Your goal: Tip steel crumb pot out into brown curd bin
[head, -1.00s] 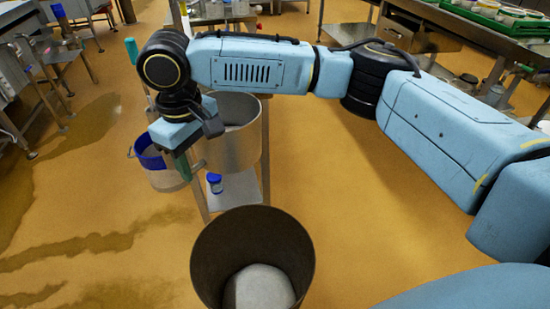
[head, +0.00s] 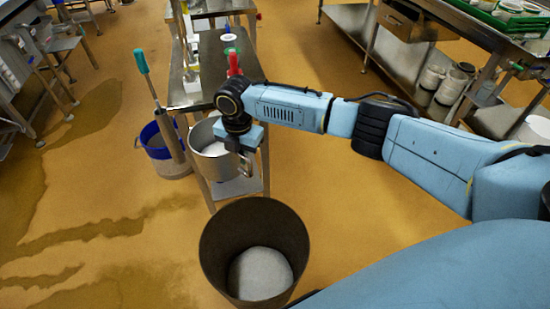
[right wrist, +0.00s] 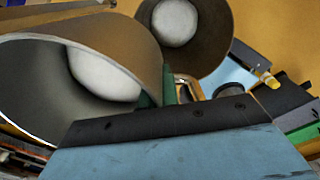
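The steel crumb pot (head: 205,170) is a grey metal cylinder with a pale white mass inside. It is beside the near end of the steel table, open side up, in the head view. My right gripper (head: 246,163) is at its right side. In the right wrist view the pot (right wrist: 140,45) fills the left, with my right gripper's green fingers (right wrist: 160,93) shut on its wall. The brown curd bin (head: 217,262) stands on the floor, nearer than the pot and slightly right, holding a pale mound. It also shows in the right wrist view (right wrist: 215,62). My left gripper is out of view.
A steel table (head: 190,98) stands behind the pot, with a lower shelf (head: 240,187). A blue-rimmed bucket (head: 153,135) is on the floor at its left, with a green-handled tool (head: 141,62) above it. Floor left of the bin is clear but stained.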

